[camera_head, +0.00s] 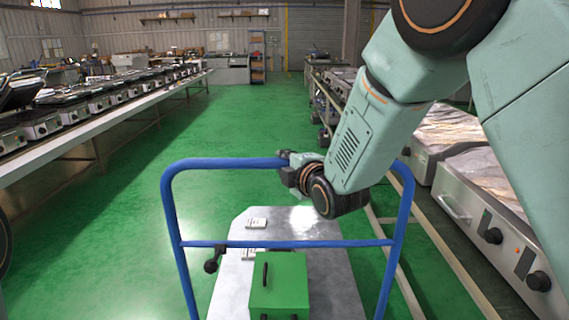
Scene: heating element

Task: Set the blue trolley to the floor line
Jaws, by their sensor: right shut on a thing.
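The blue trolley (224,163) stands in front of me on the green floor. It has a blue tubular handle frame with a crossbar and a grey platform (335,278). My right gripper (287,160) is shut on the top bar of the blue handle, near its middle. My right arm comes down from the upper right and hides part of that bar. A dark arm joint of mine shows at the left edge, but my left gripper is out of view. Pale lines (437,250) run along the floor area right of the trolley; I cannot tell whether one is the floor line.
A green box (279,285) with a black handle and small white items (256,223) lie on the platform. A long bench (120,121) with several appliances runs along the left. Large metal appliances (483,225) line the right. The green aisle (235,120) ahead is clear.

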